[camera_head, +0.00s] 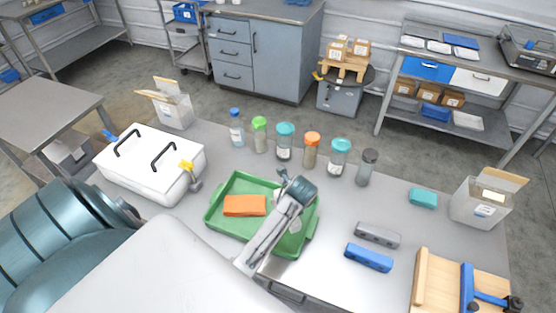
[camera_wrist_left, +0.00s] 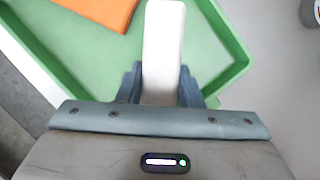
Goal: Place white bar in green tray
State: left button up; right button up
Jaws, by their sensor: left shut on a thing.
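The white bar (camera_wrist_left: 163,45) is long and pale. In the left wrist view my left gripper (camera_wrist_left: 160,88) is shut on its near end, and the bar points away over the green tray. I cannot tell whether the bar touches the tray floor. The green tray (camera_head: 216,222) lies on the workbench in the head view, and its rim also shows in the left wrist view (camera_wrist_left: 226,32). My left wrist is above the tray's right part in the head view and hides the fingers. My right gripper is not in view.
An orange block (camera_head: 245,205) lies in the tray's left part. A white lidded box (camera_head: 150,165) stands to the left. Several bottles, including a teal-lidded jar (camera_head: 285,141), line the back. Grey (camera_head: 378,235) and blue (camera_head: 368,257) bars lie to the right, near a wooden fixture (camera_head: 440,280).

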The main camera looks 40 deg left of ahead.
pick_arm(q)
jog(key=shift+d+f, duration=0.1)
jog(key=shift+f, duration=0.7)
jog(key=f, duration=0.1)
jog(key=f+p, duration=0.1)
jog(key=f, duration=0.1)
jog(key=shift+a+f, duration=0.2)
jog(key=shift+f, duration=0.4)
jog(key=shift+d, duration=0.1)
jog(key=shift+f, duration=0.1)
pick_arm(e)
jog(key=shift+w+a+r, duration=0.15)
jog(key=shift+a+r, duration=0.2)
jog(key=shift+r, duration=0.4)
pick_arm(q)
jog(key=o, duration=1)
jog(key=shift+o, duration=0.2)
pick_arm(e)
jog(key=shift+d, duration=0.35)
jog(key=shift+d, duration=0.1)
